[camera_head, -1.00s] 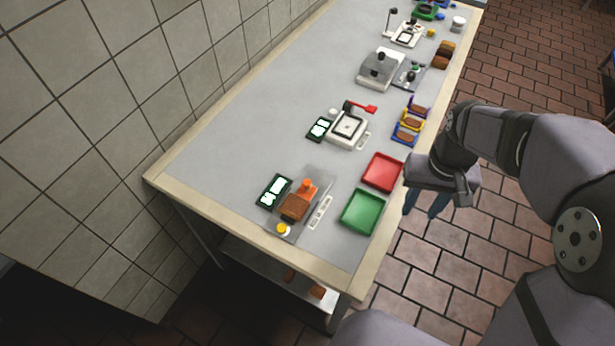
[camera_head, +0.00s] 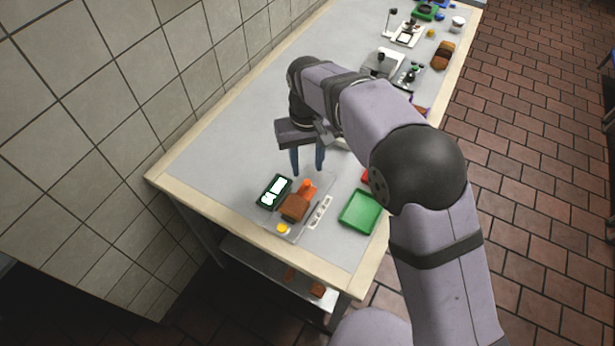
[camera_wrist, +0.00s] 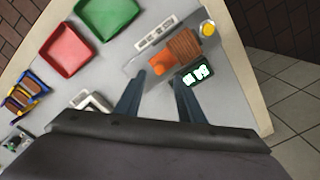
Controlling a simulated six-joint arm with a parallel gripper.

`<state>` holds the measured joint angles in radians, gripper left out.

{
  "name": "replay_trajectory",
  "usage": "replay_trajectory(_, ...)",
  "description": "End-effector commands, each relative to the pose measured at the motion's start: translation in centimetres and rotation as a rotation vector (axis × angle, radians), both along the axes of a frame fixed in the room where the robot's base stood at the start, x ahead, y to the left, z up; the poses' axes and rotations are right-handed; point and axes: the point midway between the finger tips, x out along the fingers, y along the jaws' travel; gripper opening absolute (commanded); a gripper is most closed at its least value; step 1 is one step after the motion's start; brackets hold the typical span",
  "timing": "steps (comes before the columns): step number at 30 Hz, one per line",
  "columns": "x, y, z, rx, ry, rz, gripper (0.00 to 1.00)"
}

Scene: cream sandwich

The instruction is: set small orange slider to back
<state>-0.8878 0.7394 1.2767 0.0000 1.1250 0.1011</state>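The small orange slider (camera_head: 306,187) sits on a grey plate on the table, against a brown block (camera_head: 294,207). In the wrist view the orange slider (camera_wrist: 161,63) lies beside the brown block (camera_wrist: 184,45), beyond the fingertips. My gripper (camera_head: 307,173) is open, fingers pointing down, above the table just behind the slider's plate. In the wrist view both fingers of my gripper (camera_wrist: 159,78) are apart with nothing between them.
A black panel with white marks (camera_head: 274,190), a yellow button (camera_head: 283,229) and a white strip (camera_head: 320,211) surround the slider. A green tray (camera_head: 360,212) stands to the right. The wrist view shows a red tray (camera_wrist: 66,51). Bare table lies left of the plate.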

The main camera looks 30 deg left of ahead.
Motion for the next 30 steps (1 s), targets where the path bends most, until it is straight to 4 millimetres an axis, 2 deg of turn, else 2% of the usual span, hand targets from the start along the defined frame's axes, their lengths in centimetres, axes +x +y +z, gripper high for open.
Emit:
replay_trajectory(15,0.0,-0.1,-5.8,-0.002,0.002,-0.001,0.35)
replay_trajectory(20,0.0,-0.1,-6.6,-0.001,0.001,-0.001,0.35)
replay_trajectory(27,0.0,-0.1,-6.7,-0.001,0.001,-0.001,0.35)
replay_trajectory(28,0.0,-0.1,-6.7,-0.001,0.001,-0.001,0.33)
replay_trajectory(30,0.0,-0.1,-6.7,-0.001,0.001,-0.001,0.16)
